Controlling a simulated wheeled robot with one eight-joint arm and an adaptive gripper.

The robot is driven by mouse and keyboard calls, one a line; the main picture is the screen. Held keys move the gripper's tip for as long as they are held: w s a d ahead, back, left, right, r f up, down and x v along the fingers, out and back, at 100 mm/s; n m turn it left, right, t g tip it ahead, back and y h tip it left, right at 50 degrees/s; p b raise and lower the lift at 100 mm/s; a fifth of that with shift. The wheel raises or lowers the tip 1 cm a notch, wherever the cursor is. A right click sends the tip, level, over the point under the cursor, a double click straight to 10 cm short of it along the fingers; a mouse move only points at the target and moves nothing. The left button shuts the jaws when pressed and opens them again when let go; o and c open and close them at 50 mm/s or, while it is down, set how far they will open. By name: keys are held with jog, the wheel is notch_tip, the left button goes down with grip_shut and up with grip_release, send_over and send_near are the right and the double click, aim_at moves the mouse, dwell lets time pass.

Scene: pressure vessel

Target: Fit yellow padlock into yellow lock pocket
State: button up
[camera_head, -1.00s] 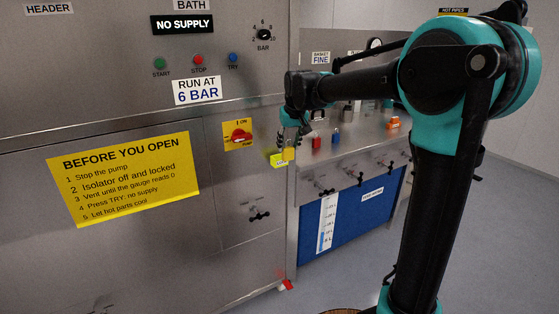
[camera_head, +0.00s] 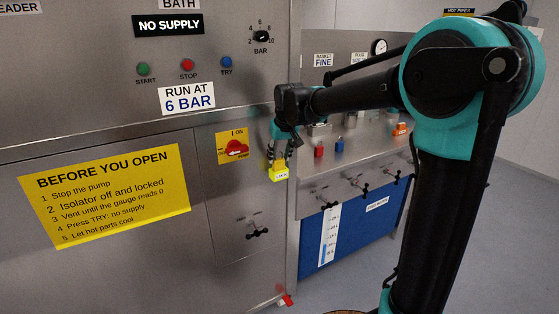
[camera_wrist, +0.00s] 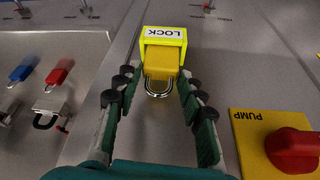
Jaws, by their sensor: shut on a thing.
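The yellow padlock (camera_wrist: 160,62) is between the fingertips of my gripper (camera_wrist: 158,82), which is shut on it. Its silver shackle points back toward my palm in the wrist view. The far end of its body meets the yellow lock pocket (camera_wrist: 163,34), which carries a white LOCK label. The two line up, and the far end of the body is hidden at the pocket; how deep it sits I cannot tell. In the head view my gripper (camera_head: 280,154) points down just above the lock pocket (camera_head: 279,173) on the steel panel.
A red isolator switch on a yellow plate (camera_head: 233,146) is close to the left of my gripper. Red (camera_head: 319,151) and blue (camera_head: 339,145) padlocks stand on the steel bench to the right. A silver padlock (camera_wrist: 46,109) also shows in the wrist view.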

jog(key=shift+f, duration=0.8)
jog(key=shift+f, duration=0.1)
jog(key=o, duration=1.2)
jog(key=v, duration=1.2)
jog(key=s+d+f+m, duration=0.1)
jog(key=s+d+f, duration=0.3)
jog(key=d+f, duration=0.3)
jog(key=s+d+f+m, duration=0.1)
jog(key=s+d+f, duration=0.2)
jog(key=d+f, duration=0.35)
jog(key=s+d+f+m, duration=0.1)
jog(key=s+d+f, duration=0.2)
jog(key=s+f, duration=0.2)
jog(key=s+d+f+h, duration=0.1)
jog(key=s+d+f, duration=0.3)
jog(key=s+f, duration=0.1)
jog(key=s+d+f+m, duration=0.1)
jog(key=s+d+f, duration=0.2)
jog(key=s+f, duration=0.2)
jog(key=shift+s+d+m+h, duration=0.3)
jog(key=shift+s+d+h, duration=0.1)
jog(key=shift+s, duration=0.2)
